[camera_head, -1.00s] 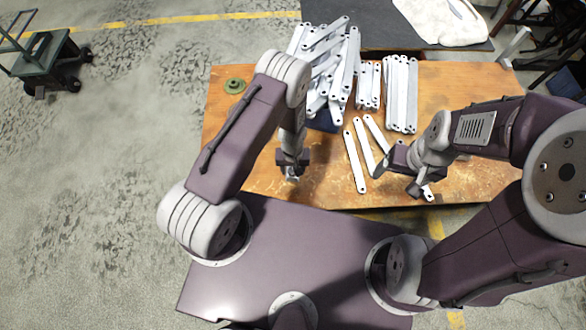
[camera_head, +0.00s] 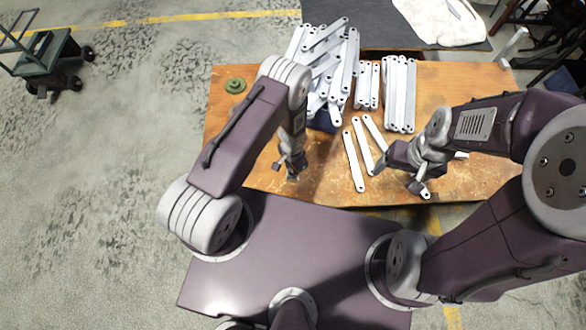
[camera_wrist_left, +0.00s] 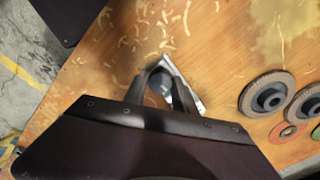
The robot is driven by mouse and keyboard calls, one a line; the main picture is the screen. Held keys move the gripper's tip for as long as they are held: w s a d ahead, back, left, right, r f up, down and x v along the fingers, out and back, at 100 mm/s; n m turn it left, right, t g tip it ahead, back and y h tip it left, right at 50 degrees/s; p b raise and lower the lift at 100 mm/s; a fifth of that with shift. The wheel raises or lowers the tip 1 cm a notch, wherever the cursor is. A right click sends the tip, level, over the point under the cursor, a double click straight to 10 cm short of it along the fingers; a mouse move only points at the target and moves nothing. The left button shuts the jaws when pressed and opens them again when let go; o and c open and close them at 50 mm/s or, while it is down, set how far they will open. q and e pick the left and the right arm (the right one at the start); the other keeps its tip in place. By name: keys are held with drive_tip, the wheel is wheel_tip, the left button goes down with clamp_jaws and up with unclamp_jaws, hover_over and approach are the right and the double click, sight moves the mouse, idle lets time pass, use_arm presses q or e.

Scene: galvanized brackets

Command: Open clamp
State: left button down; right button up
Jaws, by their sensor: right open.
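In the head view, my left gripper (camera_head: 292,174) points down just above the table near its front edge. In the left wrist view its two fingers (camera_wrist_left: 160,75) lean together around a small grey rounded part. A silver metal piece (camera_wrist_left: 186,82) shows beside and beyond the fingers, which partly hide it. I cannot tell whether this piece is the clamp, or whether the fingers grip it. My right gripper (camera_head: 419,186) is open low over the table's right front. A small pale piece with a hole shows at its tip; I cannot tell whether it is a separate part.
The wooden table (camera_head: 235,150) holds a heap of galvanized brackets (camera_head: 325,70), rows of brackets (camera_head: 400,95) and several loose strips (camera_head: 354,160). A green disc (camera_head: 235,86) lies at the back left. In the left wrist view, round discs (camera_wrist_left: 250,100) lie right of the gripper.

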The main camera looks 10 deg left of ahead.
use_arm(q)
drive_tip(key=n, duration=0.5)
drive_tip(key=shift+r, duration=0.1)
drive_tip(key=n, duration=0.4)
drive_tip(key=shift+f+b, duration=0.3)
drive_tip(key=shift+f, duration=0.05)
drive_tip(key=n, duration=0.3)
drive_tip(key=shift+r+n, duration=0.2)
drive_tip(key=shift+n, duration=0.1)
drive_tip(key=n, duration=0.3)
drive_tip(key=c, duration=1.2)
unclamp_jaws()
drive_tip(key=shift+n, duration=0.3)
drive_tip(key=shift+o, duration=0.2)
